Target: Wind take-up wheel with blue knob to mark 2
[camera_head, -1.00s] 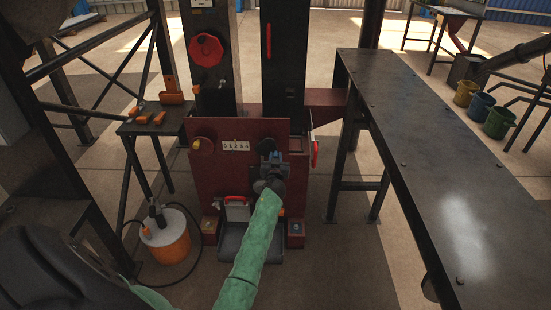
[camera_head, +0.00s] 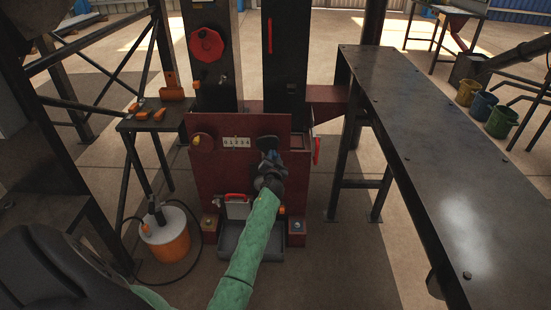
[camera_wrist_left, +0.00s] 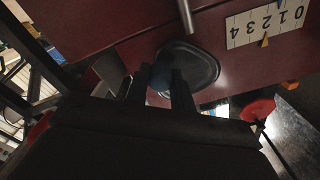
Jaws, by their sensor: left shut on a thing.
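My left gripper (camera_head: 268,163) reaches to the dark red press panel (camera_head: 222,170) from below. In the left wrist view its two fingers (camera_wrist_left: 161,84) are shut on the blue knob (camera_wrist_left: 160,76), which is mostly hidden between them. The dark take-up wheel (camera_wrist_left: 200,66) lies flat against the panel just beyond the fingertips. The white scale plate (camera_head: 236,142) with marks 0 to 4 is left of the wheel. It appears upside down in the wrist view (camera_wrist_left: 266,23), with a small orange pointer (camera_wrist_left: 265,42) near the 2; exact alignment is hard to tell. My right gripper is out of view.
A red handwheel (camera_head: 206,46) is on the column above. A steel bench (camera_head: 450,150) runs along the right. An orange-and-white container (camera_head: 165,235) with a hose stands at lower left. A dark tray (camera_head: 245,248) lies below the panel.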

